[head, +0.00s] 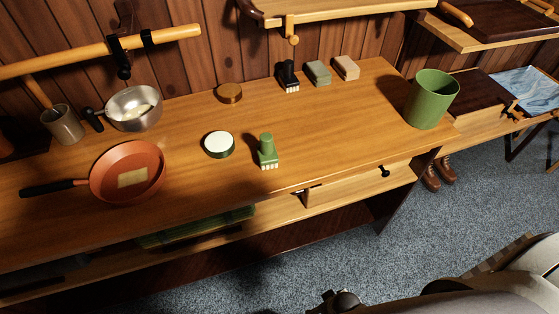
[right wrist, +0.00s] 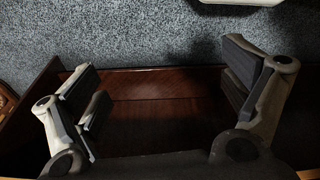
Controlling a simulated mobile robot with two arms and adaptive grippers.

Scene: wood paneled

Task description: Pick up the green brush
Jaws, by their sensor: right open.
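The green brush (head: 267,151) stands on the wooden table (head: 330,130), handle up, with pale bristles at its base. It is near the table's front edge, just right of a round tin with a white top (head: 218,144). My right gripper (right wrist: 168,95) is open and empty in the right wrist view, with grey carpet and dark reddish wood behind its fingers. The brush does not show in that view. In the head view, part of my own arm shows at the bottom right, away from the brush. My left gripper is in neither view.
An orange pan (head: 112,163) and a metal pot (head: 134,122) are at the left. A dark brush (head: 288,77), two blocks (head: 319,72) and a brown tin (head: 229,92) stand behind the green brush. A green bin (head: 431,99) is at the right end. Carpet (head: 300,245) lies in front.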

